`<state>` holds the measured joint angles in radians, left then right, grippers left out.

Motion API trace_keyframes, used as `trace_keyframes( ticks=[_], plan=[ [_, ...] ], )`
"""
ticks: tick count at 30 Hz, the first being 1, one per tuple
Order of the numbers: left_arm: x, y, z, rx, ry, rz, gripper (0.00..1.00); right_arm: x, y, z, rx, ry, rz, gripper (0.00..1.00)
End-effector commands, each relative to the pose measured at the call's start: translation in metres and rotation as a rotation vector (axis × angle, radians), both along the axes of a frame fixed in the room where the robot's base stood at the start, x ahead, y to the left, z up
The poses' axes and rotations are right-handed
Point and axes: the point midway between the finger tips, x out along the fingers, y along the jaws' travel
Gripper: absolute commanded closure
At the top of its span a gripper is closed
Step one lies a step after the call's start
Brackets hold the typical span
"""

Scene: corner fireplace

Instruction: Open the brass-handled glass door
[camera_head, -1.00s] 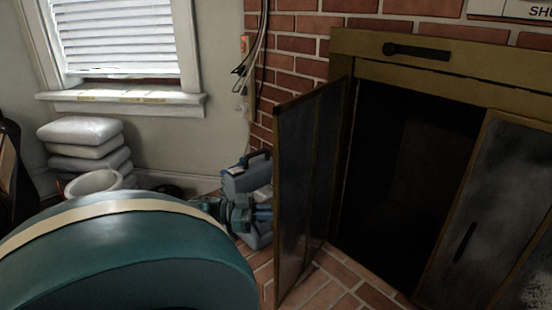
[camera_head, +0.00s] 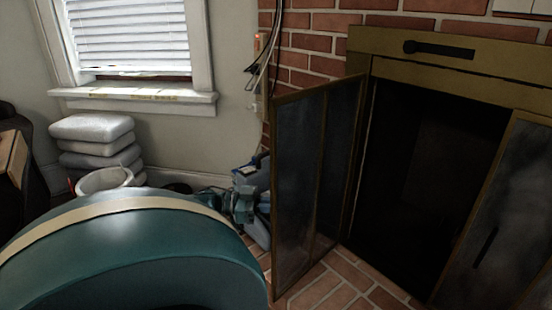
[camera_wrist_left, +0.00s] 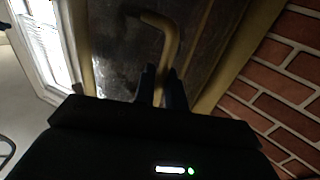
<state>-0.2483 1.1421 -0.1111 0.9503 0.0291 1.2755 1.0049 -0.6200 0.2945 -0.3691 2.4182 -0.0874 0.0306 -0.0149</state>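The glass door (camera_head: 295,185) is a dark, smoky pane in a brass frame. In the head view it stands swung outward from the left side of the dark fireplace opening (camera_head: 420,180). In the left wrist view the glass (camera_wrist_left: 125,55) is close in front, with a bent brass handle (camera_wrist_left: 168,42) on it. My left gripper (camera_wrist_left: 161,88) has its two dark fingers close on either side of the handle bar. The fingertips look shut on it. The left gripper cannot be made out in the head view. My right gripper is in neither view.
A second glass panel (camera_head: 490,235) stands at the right of the opening. A blue case (camera_head: 250,178) and other gear sit on the floor left of the door. Stacked pillows (camera_head: 95,140) and a white bucket (camera_head: 104,179) are by the window wall. Bare brick hearth (camera_head: 335,285) shows below.

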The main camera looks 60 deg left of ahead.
Motion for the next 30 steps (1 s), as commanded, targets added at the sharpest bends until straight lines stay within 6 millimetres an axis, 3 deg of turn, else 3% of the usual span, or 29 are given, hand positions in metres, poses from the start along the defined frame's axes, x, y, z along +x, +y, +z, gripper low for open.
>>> trace_keyframes(
  ticks=[4,14,22,30],
  plan=[
    [0.0,0.0,0.001,0.0,-0.003,-0.001,0.76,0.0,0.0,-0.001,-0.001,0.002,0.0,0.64],
    [-0.004,0.003,0.001,0.001,-0.001,-0.002,0.75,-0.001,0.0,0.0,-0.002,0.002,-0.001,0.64],
    [-0.044,0.032,0.001,0.001,0.001,0.002,0.75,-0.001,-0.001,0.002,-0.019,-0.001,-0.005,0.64],
    [-0.089,0.064,-0.001,0.002,-0.001,0.001,0.75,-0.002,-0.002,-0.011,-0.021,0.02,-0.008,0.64]
  ],
)
